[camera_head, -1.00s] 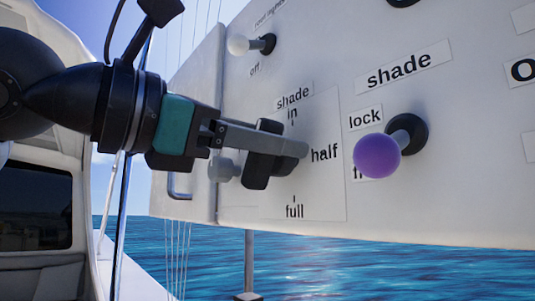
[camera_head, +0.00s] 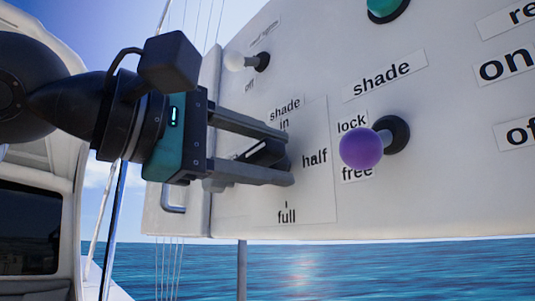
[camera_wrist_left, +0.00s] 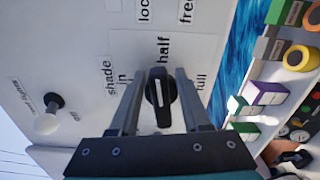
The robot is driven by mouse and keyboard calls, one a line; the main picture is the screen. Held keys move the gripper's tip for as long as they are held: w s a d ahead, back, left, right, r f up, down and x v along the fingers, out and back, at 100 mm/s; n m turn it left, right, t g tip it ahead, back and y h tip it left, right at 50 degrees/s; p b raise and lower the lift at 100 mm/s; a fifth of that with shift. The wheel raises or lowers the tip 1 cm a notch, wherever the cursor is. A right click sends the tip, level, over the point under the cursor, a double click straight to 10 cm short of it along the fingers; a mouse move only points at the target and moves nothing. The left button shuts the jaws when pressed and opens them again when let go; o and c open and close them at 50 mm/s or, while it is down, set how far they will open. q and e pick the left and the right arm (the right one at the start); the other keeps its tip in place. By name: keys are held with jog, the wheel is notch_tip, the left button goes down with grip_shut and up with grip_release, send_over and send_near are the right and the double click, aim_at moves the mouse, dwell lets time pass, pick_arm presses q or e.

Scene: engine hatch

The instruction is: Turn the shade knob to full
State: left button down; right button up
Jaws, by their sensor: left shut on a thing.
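The shade knob (camera_head: 266,152) is a black turning handle with a white line, on a white plate marked in, half and full. In the left wrist view the knob (camera_wrist_left: 160,92) has its white line towards half. My left gripper (camera_head: 290,157) has one finger above and one below the knob in the head view. It is shut on the knob, and the fingers hide part of it in the head view. My left gripper (camera_wrist_left: 159,75) also shows in the wrist view, with a finger on each side of the knob. My right gripper is not in view.
A purple ball lever (camera_head: 362,148) sticks out right of the plate, by the lock and free labels. A white ball switch (camera_head: 236,61) is at the upper left and a teal knob (camera_head: 385,6) at the top. Open water lies below the panel.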

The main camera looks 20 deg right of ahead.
pick_arm(q)
jog(key=m, duration=0.2)
jog(key=f+m, duration=0.1)
jog(key=m, duration=0.1)
jog(key=shift+m, duration=0.3)
jog(key=m, duration=0.5)
jog(key=shift+w+f, duration=0.25)
jog(key=m, duration=0.3)
jog(key=m+p, duration=0.1)
jog(key=m, duration=0.1)
jog(key=shift+w+a+f, duration=0.15)
jog(key=shift+w+a, duration=0.05)
jog(key=shift+w, duration=0.05)
jog(key=m, duration=0.2)
jog(key=m+p, duration=0.1)
jog(key=m, duration=0.1)
jog(key=shift+w+a+m, duration=0.15)
jog(key=shift+w+m, duration=0.2)
jog(key=shift+m, duration=0.05)
jog(key=c, duration=0.7)
grip_release()
jog(key=shift+f, duration=0.1)
